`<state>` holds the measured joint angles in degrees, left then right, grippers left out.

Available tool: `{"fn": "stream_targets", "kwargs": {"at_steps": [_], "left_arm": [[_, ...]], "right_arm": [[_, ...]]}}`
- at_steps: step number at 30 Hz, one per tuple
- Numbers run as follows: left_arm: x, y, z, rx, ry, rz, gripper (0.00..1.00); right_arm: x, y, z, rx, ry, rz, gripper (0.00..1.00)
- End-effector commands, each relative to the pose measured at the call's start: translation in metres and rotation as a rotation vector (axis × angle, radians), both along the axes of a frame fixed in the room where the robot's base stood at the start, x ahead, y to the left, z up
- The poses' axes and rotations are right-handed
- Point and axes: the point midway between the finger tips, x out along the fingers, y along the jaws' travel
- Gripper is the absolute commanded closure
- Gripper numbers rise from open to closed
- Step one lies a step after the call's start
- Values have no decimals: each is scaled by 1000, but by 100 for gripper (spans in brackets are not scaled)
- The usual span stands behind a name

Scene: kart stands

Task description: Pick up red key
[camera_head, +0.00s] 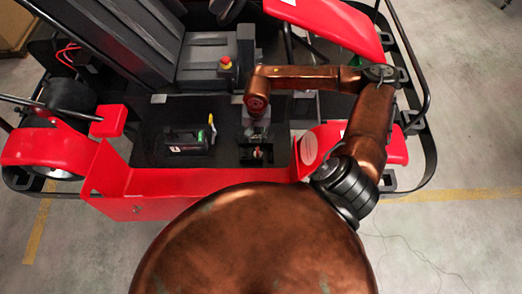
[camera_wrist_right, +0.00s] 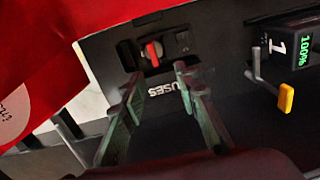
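The red key (camera_wrist_right: 153,53) sits upright in a dark panel (camera_wrist_right: 215,38) in the right wrist view, between a black socket and a small switch. My right gripper (camera_wrist_right: 158,76) is open, with its two greenish fingers spread just short of the key and nothing between them. In the head view the right gripper (camera_head: 258,132) points down at the kart's black floor, close to the small panel with a red bit, likely the key (camera_head: 257,154). My left gripper is in neither view.
A black battery box (camera_head: 188,141) with a yellow-tipped lever stands left of the gripper; the lever (camera_wrist_right: 285,97) shows in the right wrist view.

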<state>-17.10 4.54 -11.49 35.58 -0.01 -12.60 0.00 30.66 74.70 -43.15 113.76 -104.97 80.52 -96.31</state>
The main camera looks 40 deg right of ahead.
Motion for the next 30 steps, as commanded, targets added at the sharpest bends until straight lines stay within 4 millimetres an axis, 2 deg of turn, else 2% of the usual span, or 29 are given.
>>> {"fn": "stream_targets", "kwargs": {"at_steps": [4, 11, 16, 21, 29, 30], "left_arm": [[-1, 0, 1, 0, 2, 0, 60], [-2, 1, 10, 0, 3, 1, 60], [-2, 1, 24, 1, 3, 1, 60], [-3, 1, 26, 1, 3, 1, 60], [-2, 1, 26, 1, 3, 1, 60], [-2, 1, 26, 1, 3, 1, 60]], "right_arm": [[-13, -2, -15, -35, 15, 29, 72], [-13, -1, -38, -33, 16, 26, 72], [-14, 4, -61, -30, 16, 25, 72], [-12, 3, -81, -32, 14, 25, 72], [-12, 3, -85, -32, 13, 26, 72], [-12, 3, -84, -32, 13, 26, 74]]}}
